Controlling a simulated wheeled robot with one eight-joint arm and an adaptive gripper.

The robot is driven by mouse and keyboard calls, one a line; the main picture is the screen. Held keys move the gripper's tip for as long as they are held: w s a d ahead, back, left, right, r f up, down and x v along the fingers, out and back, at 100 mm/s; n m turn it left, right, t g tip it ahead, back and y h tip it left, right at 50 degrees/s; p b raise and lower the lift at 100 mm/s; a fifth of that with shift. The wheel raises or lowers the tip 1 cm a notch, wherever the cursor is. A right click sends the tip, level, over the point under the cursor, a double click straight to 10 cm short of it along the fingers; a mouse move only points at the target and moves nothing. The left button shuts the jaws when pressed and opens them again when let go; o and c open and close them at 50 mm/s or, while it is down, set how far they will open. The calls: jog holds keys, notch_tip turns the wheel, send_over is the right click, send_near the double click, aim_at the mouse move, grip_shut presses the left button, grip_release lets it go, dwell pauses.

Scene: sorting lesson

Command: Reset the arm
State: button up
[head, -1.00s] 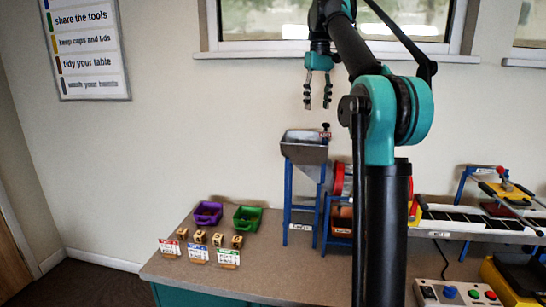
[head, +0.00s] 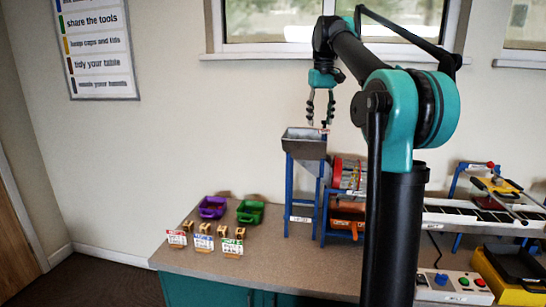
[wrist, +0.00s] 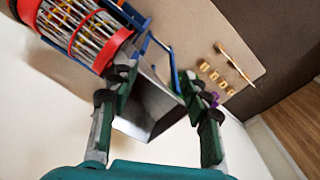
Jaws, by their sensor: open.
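My gripper (head: 321,108) is open and empty, pointing down above the grey metal hopper (head: 304,145) in the head view. In the wrist view, its fingers (wrist: 158,100) stand apart on either side of the hopper (wrist: 152,110), with nothing between them in their grasp. My arm is raised in front of the window, bent at the elbow joint. The fingertips look to be just above or behind the hopper's rim; I cannot tell the exact gap.
A red-rimmed drum (head: 349,174) and an orange tray (head: 347,217) stand beside the hopper. A purple bin (head: 212,208), a green bin (head: 250,212), several small wooden blocks (head: 222,231) and label cards are on the left. A conveyor (head: 470,215) and button box (head: 454,288) stand right.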

jog(key=s+d+f+m+t, duration=0.1)
jog(key=s+f, duration=0.4)
jog(key=f, duration=0.6)
jog(key=s+d+f+m+t, duration=0.1)
jog(key=s+f, duration=0.4)
jog(key=f, duration=0.6)
jog(key=s+d+f+m+t, duration=0.1)
jog(key=s+f, duration=1.9)
jog(key=f, duration=0.1)
jog(key=shift+s+d+f+t, duration=0.2)
jog(key=shift+s+f+t, duration=0.05)
jog(key=shift+s+t, duration=0.05)
